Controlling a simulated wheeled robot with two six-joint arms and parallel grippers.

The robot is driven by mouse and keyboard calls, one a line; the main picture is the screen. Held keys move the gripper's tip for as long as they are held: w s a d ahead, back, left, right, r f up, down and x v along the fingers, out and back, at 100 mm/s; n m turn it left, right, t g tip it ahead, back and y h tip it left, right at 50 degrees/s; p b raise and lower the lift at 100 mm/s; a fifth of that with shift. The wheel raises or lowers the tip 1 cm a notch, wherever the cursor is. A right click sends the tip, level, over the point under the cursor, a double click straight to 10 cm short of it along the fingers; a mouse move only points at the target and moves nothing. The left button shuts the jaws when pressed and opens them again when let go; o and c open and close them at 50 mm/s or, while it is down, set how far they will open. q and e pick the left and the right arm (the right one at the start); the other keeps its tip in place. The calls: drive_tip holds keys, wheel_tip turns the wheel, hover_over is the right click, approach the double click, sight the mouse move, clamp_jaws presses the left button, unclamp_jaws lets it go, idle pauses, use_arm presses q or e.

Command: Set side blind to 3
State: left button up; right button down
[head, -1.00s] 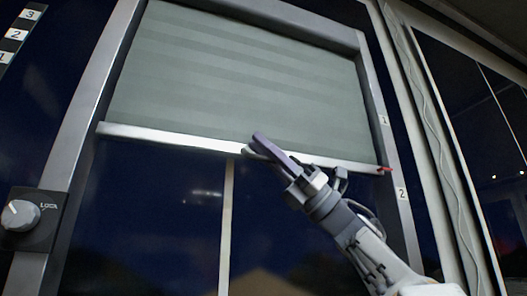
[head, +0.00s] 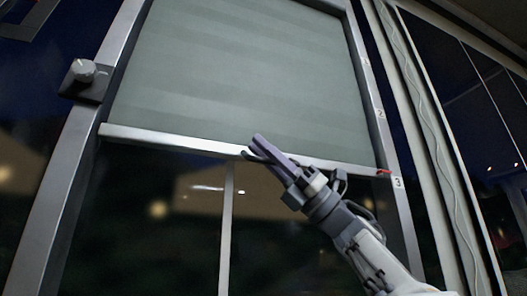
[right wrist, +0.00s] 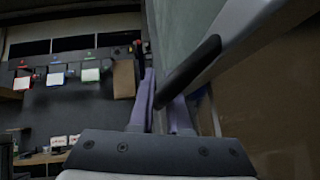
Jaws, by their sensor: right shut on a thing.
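The side blind (head: 240,75) is a grey-green sheet with a pale metal bottom bar (head: 180,142) in a metal window frame. A red pointer (head: 383,172) at the bar's right end sits just above the mark 3 (head: 398,183) on the right frame side. Marks 2 (head: 380,114) and 1 (head: 365,61) are higher up. My right gripper (head: 256,148) is shut at the middle of the bar. In the right wrist view its purple fingers (right wrist: 163,108) are around a dark handle (right wrist: 190,70) on the bar. My left gripper is out of view.
A lock knob (head: 83,70) on a dark plate is on the left frame side. Dark glass (head: 150,215) with a thin vertical divider (head: 227,215) shows below the bar. A cable (head: 425,110) runs down the wall at right. The right wrist view shows a dark wall with hung items (right wrist: 57,79).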

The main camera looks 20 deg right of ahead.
drive_tip(key=shift+w+f+b, duration=0.1)
drive_tip(key=shift+f+b, duration=0.6)
drive_tip(key=shift+f, duration=0.45)
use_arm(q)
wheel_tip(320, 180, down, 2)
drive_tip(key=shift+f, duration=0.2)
use_arm(e)
drive_tip(key=c, duration=1.2)
unclamp_jaws()
drive_tip(key=shift+o, duration=0.2)
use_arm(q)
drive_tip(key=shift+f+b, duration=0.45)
use_arm(e)
drive_tip(key=v, duration=1)
drive_tip(key=shift+d+f, duration=0.2)
drive_tip(key=shift+d, duration=0.05)
